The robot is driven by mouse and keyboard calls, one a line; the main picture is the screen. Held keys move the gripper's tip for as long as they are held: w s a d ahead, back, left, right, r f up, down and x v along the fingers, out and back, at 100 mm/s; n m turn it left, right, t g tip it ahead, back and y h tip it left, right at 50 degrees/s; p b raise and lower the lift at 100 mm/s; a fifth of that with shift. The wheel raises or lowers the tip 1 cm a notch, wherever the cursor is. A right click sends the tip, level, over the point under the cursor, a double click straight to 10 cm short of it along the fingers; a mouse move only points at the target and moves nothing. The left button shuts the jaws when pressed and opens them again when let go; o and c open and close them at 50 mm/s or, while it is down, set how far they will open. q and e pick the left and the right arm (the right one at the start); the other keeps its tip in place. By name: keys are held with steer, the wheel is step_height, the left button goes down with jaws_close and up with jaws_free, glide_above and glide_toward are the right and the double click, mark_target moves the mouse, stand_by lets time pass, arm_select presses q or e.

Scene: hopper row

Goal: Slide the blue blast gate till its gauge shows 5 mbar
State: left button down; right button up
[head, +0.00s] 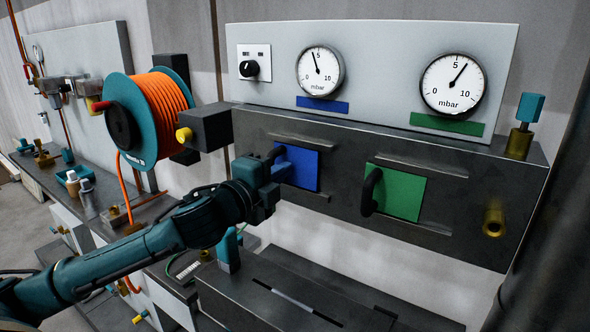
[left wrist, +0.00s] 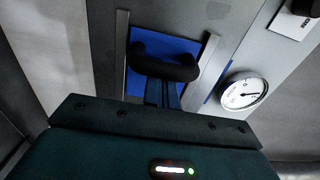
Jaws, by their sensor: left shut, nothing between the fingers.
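The blue blast gate (head: 303,169) is a blue plate in a slot of the dark duct, with a black handle (left wrist: 165,62) on its face. My left gripper (head: 279,170) is at the handle, in front of the plate's left part, and partly hides it. Its fingers (left wrist: 166,92) are together and reach the handle in the left wrist view; whether they touch it is unclear. The gauge (head: 320,71) above a blue label (head: 322,104) has its needle just left of the 5 mark. My right gripper is not in view.
A green gate (head: 402,192) with a black handle sits to the right, under a second gauge (head: 453,84). An orange hose reel (head: 150,115) and a dark box (head: 206,128) stand left of the duct. A dark bench (head: 290,295) lies below.

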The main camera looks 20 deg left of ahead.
arm_select(q)
steer(key=shift+w+a, duration=0.1)
steer(key=shift+a, duration=0.65)
stand_by(0.5)
steer(key=shift+d, duration=0.2)
steer(key=s+b, duration=0.4)
steer(key=s, duration=0.4)
stand_by(0.4)
steer(key=shift+s, duration=0.1)
